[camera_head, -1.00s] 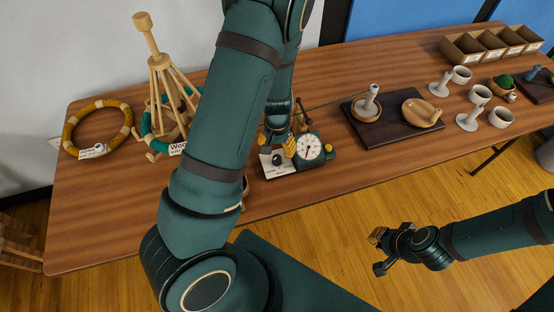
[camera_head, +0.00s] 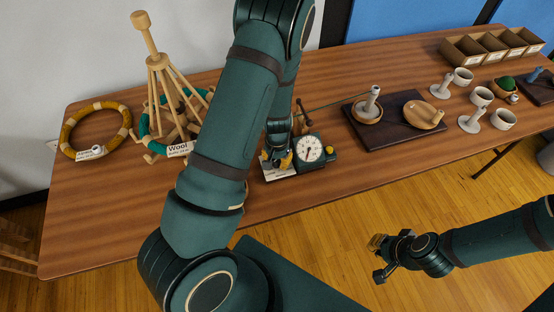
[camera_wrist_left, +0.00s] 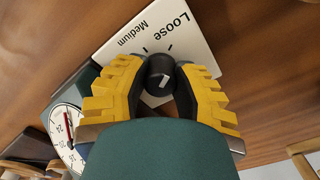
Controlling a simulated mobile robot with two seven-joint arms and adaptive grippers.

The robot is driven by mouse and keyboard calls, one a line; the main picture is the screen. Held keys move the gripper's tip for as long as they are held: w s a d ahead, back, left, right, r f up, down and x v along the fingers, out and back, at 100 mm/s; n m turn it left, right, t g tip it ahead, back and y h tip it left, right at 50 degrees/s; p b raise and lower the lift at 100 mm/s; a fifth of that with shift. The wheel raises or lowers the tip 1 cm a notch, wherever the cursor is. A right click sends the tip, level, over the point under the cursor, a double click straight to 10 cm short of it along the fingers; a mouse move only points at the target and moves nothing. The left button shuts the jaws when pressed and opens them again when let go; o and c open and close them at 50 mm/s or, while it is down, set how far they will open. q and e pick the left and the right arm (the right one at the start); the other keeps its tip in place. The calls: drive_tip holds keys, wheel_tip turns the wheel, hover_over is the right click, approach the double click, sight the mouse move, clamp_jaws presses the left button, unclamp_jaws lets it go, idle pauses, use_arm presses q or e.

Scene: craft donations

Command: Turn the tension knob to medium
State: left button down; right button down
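The tension knob (camera_wrist_left: 158,72) is small and black with a short white mark. It stands on a white plate (camera_wrist_left: 193,30) lettered "Loose" and "Medium", with tick marks near the knob. The rest of the plate is hidden by my gripper. My left gripper (camera_wrist_left: 159,76) has its yellow fingers on both sides of the knob, seemingly closed against it. In the head view my left gripper (camera_head: 279,160) is low over the plate, covering the knob. The device's round dial (camera_head: 308,148) is just right of it. My right gripper (camera_head: 379,259) is open and empty, in front of the table.
A wooden yarn stand (camera_head: 160,85) and ring-shaped yarn skeins, one a yellow skein (camera_head: 66,130), are at left. A dark board (camera_head: 378,128) with wooden bowls lies right of the device. Several pale cups and a divided box (camera_head: 450,50) are farther right.

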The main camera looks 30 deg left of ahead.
idle(0.4)
use_arm(q)
drive_tip(key=n+p, duration=0.1)
drive_tip(key=n, duration=0.4)
drive_tip(key=shift+n+p, duration=0.4)
drive_tip(key=n+p, duration=0.1)
drive_tip(key=n, duration=0.4)
drive_tip(key=shift+n, duration=0.4)
drive_tip(key=c, duration=0.6)
unclamp_jaws()
